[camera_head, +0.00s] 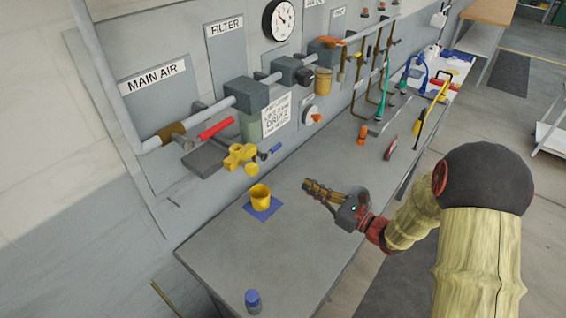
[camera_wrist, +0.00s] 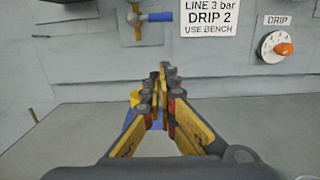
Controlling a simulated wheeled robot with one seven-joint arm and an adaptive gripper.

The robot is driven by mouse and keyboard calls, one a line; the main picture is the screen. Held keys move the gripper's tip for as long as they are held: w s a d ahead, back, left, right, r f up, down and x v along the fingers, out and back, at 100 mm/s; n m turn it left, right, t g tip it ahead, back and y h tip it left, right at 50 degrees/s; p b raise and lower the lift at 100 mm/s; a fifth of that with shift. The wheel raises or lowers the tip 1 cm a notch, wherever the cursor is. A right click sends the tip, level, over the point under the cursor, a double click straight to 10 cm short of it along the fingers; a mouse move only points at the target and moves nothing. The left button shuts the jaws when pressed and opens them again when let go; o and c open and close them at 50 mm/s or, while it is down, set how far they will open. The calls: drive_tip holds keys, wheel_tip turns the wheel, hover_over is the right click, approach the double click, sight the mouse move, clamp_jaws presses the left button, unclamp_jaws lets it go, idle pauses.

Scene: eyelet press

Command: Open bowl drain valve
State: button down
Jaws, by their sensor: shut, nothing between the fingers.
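A small drain valve with a blue lever (camera_head: 275,148) sits low on the wall below the greenish filter bowl (camera_head: 252,128). In the wrist view the blue lever (camera_wrist: 160,16) lies roughly level, pointing right from a brass stub (camera_wrist: 133,18), at the top edge. My gripper (camera_head: 308,187) is over the bench, in front of and to the right of the valve, apart from it. Its fingers (camera_wrist: 163,76) are shut and empty, pointing at the wall. In the wrist view they sit below the lever.
A yellow cup (camera_head: 260,196) stands on a blue mat (camera_head: 262,212) on the bench, left of my gripper. A yellow fitting (camera_head: 238,156) and a red lever (camera_head: 216,128) stick out left of the drain valve. A blue-capped jar (camera_head: 253,302) stands at the near edge.

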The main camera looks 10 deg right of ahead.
sight(272, 151)
drive_tip(key=w+a+r+b, duration=0.2)
drive_tip(key=w+a+r, duration=0.2)
drive_tip(key=w+a, duration=0.3)
drive_tip(key=shift+w+a+r, duration=0.2)
drive_tip(key=shift+w+a, duration=0.05)
drive_tip(key=shift+a, duration=0.1)
idle(0.4)
drive_tip(key=shift+w+d+n+b, duration=0.15)
drive_tip(key=shift+n+b, duration=0.15)
drive_tip(key=shift+r, duration=0.15)
